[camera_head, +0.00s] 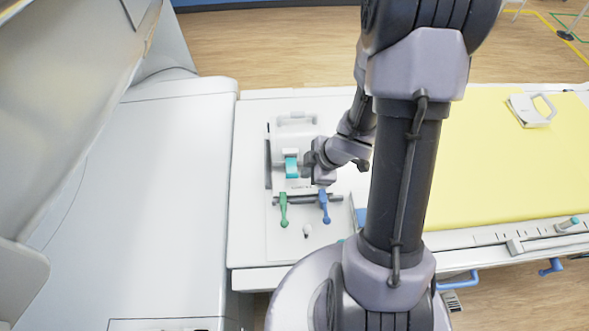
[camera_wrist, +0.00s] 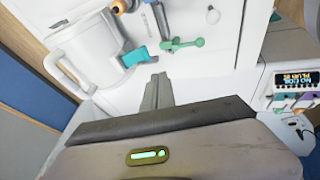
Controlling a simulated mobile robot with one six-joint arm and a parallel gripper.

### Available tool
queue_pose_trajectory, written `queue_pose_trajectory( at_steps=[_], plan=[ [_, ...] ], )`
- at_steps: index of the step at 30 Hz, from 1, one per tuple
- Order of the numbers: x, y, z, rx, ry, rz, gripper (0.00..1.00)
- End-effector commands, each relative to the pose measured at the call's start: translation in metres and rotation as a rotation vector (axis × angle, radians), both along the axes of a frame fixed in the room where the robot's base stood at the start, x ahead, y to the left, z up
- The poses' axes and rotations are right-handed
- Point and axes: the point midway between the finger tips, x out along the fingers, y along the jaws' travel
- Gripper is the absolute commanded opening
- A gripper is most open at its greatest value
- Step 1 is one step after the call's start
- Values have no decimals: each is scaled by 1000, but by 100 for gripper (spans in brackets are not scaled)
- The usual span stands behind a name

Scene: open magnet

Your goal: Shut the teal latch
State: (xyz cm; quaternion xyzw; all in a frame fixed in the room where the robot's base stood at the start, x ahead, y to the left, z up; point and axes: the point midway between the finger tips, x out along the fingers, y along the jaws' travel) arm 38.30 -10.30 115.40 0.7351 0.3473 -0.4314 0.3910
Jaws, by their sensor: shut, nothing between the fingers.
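The teal latch (camera_head: 291,167) sits on a white device with a handle at its far end, on the white table section. It also shows in the wrist view as a teal tab (camera_wrist: 135,56) at the near edge of the white device (camera_wrist: 88,47). My gripper (camera_head: 309,164) is just right of the latch in the head view. In the wrist view its fingers (camera_wrist: 158,78) are closed together, empty, beside and below the teal tab. Whether they touch it I cannot tell.
A green lever (camera_head: 283,210) and a blue lever (camera_head: 324,205) stand on the near side of the device. A small white knob (camera_head: 307,230) is nearer still. A yellow pad (camera_head: 500,160) lies right, with a white handled piece (camera_head: 532,109) on it.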

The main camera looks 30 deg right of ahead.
Motion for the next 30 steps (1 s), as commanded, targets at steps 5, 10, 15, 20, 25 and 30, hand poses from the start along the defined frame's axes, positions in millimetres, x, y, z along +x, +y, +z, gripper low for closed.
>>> queue_pose_trajectory(
  at_steps=[5, 10, 15, 20, 25, 30],
  plan=[
    [7, 4, -22, 1, 2, 1, 0],
    [22, 10, -57, 0, 2, 0, 0],
    [36, 16, -89, 0, 2, -1, 0],
    [53, 11, -105, -1, 1, -1, 0],
    [65, 6, -115, -2, 0, -2, 0],
    [67, 5, -117, -2, 0, -2, 0]
  ],
)
